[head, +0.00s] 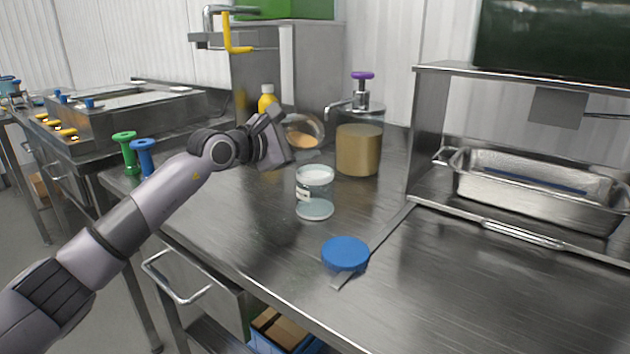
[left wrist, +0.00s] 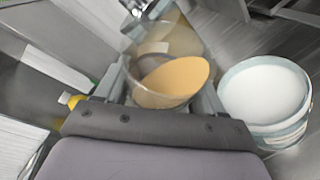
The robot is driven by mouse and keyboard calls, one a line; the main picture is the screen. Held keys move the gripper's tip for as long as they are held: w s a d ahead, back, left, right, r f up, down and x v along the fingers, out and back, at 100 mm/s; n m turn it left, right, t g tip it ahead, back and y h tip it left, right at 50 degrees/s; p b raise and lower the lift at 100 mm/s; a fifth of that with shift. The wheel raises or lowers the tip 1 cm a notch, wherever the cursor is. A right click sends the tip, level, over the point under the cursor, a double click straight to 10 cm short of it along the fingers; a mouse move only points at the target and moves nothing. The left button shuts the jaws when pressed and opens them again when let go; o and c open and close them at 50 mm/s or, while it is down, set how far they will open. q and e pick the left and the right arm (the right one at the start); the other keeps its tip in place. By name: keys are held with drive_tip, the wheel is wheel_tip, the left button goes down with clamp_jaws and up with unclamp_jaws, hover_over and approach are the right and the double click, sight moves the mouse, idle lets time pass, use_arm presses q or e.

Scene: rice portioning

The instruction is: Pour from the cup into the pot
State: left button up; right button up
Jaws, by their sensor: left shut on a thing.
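A clear cup (head: 306,128) with tan contents is held by my left gripper (head: 284,137) above the steel table, tilted on its side in the head view. In the left wrist view the cup (left wrist: 172,78) sits between the two fingers, its tan contents slanting inside. The clear, open pot (head: 315,186) with a white label stands upright on the table, in front of and slightly right of the cup. In the left wrist view the pot (left wrist: 265,95) is right of the gripper, apart from the cup, and looks white inside. My right gripper is out of view.
A tan-filled dispenser (head: 359,150) with a purple-topped pump stands close behind the pot. A blue lid (head: 345,254) lies in front of it. A yellow bottle (head: 267,102) stands behind my gripper. A metal pan (head: 540,188) is at the right. The table's right front is clear.

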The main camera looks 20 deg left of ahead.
use_arm(q)
drive_tip(key=shift+r, duration=0.1)
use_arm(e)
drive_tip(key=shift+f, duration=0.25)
use_arm(q)
drive_tip(key=shift+f+m+t+b, duration=0.35)
drive_tip(key=shift+m+t+b, duration=0.4)
drive_tip(key=shift+b, duration=0.7)
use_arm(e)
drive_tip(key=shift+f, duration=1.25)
use_arm(q)
drive_tip(key=shift+s+d+r+m+b, duration=0.1)
drive_tip(key=shift+r+m+b, duration=0.4)
drive_tip(key=shift+m, duration=0.45)
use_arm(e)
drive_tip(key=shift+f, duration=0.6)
use_arm(q)
drive_tip(key=shift+s+d+r+m+t+b, duration=0.1)
drive_tip(key=shift+s+d+m+t+b, duration=0.25)
drive_tip(key=shift+b, duration=0.35)
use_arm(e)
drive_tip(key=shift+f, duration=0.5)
use_arm(q)
drive_tip(key=shift+h, duration=0.4)
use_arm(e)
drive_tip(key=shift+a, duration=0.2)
